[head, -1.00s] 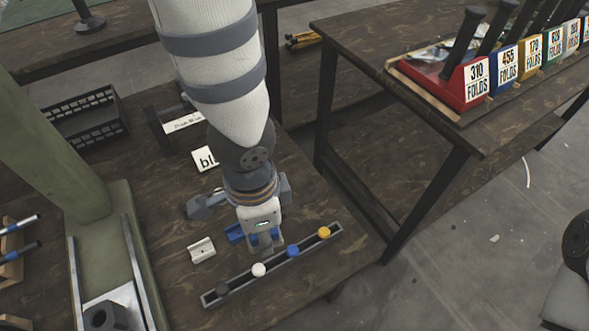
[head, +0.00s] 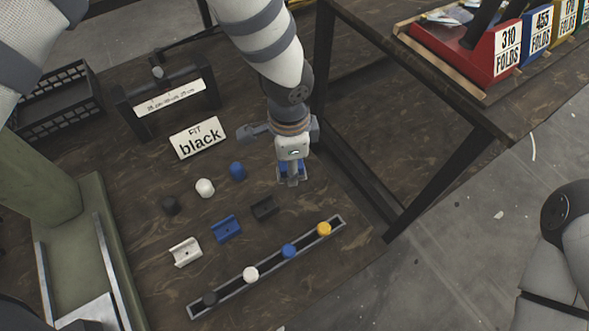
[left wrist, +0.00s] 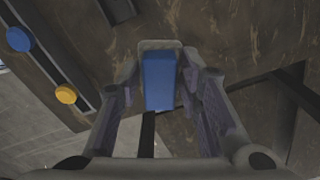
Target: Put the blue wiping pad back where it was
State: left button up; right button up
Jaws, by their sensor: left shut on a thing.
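My left gripper (head: 291,178) is over the right part of the dark wooden table, pointing down. It is shut on the blue wiping pad, whose blue edges show beside the fingers (head: 303,172) in the head view. In the left wrist view the pad (left wrist: 158,80) is a blue rectangle between the two fingers (left wrist: 160,95), with a grey rim around its far end. I cannot tell whether the pad touches the table. My right gripper is out of view.
A rail (head: 268,262) with black, white, blue and yellow knobs lies near the front edge. White, blue (head: 227,229) and black blocks and loose knobs lie left of the gripper. A "FIT black" sign (head: 199,138) stands behind. A green press (head: 88,230) is at left.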

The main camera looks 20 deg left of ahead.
pick_arm(q)
jog(key=shift+w+f, duration=0.6)
jog(key=shift+f, duration=0.15)
jog(key=f, duration=0.1)
jog(key=f+b, duration=0.1)
jog(key=f, duration=0.1)
jog(key=shift+w+f, duration=0.2)
jog(key=shift+f, duration=0.1)
jog(key=shift+r, duration=0.15)
jog(key=o, duration=1.1)
notch_tip(320, 180, up, 12)
jog(key=shift+r+p, duration=0.1)
jog(key=shift+p, duration=1.05)
